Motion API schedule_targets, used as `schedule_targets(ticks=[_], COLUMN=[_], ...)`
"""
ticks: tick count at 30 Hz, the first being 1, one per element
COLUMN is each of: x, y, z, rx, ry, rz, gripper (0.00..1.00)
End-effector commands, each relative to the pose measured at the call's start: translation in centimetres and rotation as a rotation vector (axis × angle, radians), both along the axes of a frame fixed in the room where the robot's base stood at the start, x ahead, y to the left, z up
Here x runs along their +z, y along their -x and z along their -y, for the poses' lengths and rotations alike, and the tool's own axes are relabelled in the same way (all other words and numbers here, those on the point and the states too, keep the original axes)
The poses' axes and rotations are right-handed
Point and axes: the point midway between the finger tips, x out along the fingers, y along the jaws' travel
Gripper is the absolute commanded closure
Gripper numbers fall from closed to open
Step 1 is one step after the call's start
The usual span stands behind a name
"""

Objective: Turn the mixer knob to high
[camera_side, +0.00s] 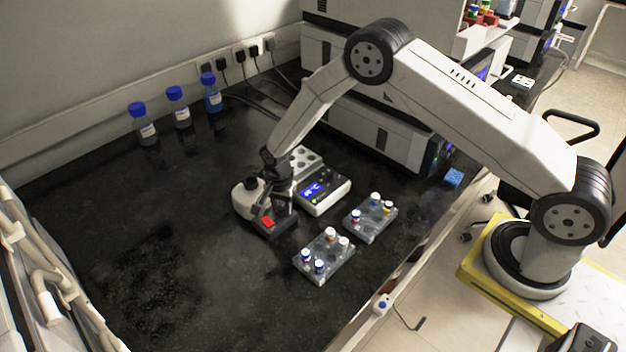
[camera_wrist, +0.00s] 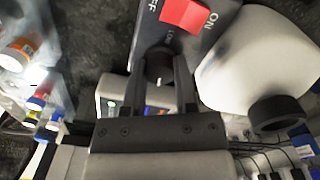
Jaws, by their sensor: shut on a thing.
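The mixer (camera_side: 244,200) stands on the dark bench, a white rounded body with a black cup on top and a dark front panel. Its red switch (camera_side: 267,223) also shows in the wrist view (camera_wrist: 187,15), between OFF and ON labels. The dark knob (camera_wrist: 159,66) is on the same panel, with a LOW label beside it. My gripper (camera_wrist: 160,75) is shut on the knob, one finger on each side. The knob's pointer and any high mark cannot be made out. In the side view my gripper (camera_side: 277,205) comes down over the mixer and hides the knob.
A white heater block with a blue display (camera_side: 325,192) stands close behind the mixer. Two clear racks of capped vials (camera_side: 325,260) (camera_side: 371,220) stand to the right. Blue-capped bottles (camera_side: 180,110) stand at the back left. The bench at left front is clear.

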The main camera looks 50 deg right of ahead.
Motion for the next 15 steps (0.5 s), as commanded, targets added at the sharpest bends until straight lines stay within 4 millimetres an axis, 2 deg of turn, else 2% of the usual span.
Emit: schedule_targets(ticks=[6,15], x=[-0.02,-0.02], y=[0.03,0.03], z=[-0.03,-0.03], rx=[-0.131,-0.202], ry=[0.0,0.0], rz=[-0.001,-0.001], gripper=[1.0,1.0])
